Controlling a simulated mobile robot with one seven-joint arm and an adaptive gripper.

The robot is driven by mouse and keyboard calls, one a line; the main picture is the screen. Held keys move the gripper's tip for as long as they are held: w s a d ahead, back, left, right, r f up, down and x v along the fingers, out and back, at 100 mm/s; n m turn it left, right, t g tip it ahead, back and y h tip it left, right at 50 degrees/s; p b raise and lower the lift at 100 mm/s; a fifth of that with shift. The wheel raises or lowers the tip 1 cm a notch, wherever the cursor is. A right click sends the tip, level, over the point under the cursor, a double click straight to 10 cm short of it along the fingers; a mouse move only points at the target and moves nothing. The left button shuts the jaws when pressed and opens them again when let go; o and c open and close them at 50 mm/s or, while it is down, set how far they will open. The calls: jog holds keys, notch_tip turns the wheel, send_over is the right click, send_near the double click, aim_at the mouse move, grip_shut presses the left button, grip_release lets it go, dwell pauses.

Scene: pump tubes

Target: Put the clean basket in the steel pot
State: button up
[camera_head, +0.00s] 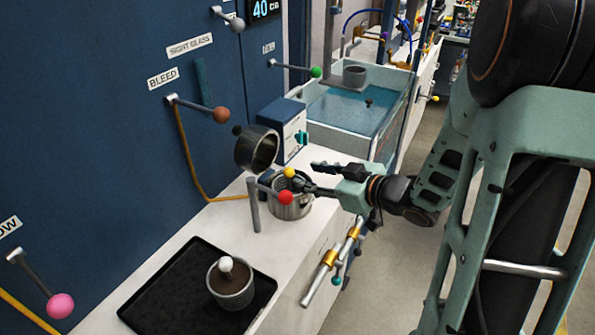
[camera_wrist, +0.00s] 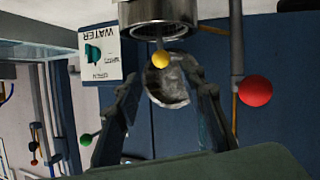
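The steel pot (camera_head: 292,209) stands on the white counter, and its rim and wall show at the top of the wrist view (camera_wrist: 162,14). A yellow ball (camera_head: 289,173) on a thin stem stands up at its mouth; I cannot tell what is under it. My gripper (camera_head: 306,176) is open, its fingers apart and near the yellow ball. A grey basket (camera_head: 230,290) with brown contents and a white ball stands on a black tray (camera_head: 150,304).
A dark, tilted cylinder (camera_head: 243,150) opens behind the pot. A post with a red ball (camera_head: 286,197) stands close beside the pot. The water box (camera_head: 280,128) is behind. Ball-ended levers stick out from the blue wall. A brass-and-steel bar (camera_head: 333,258) runs along the counter front.

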jog(key=shift+v, duration=1.65)
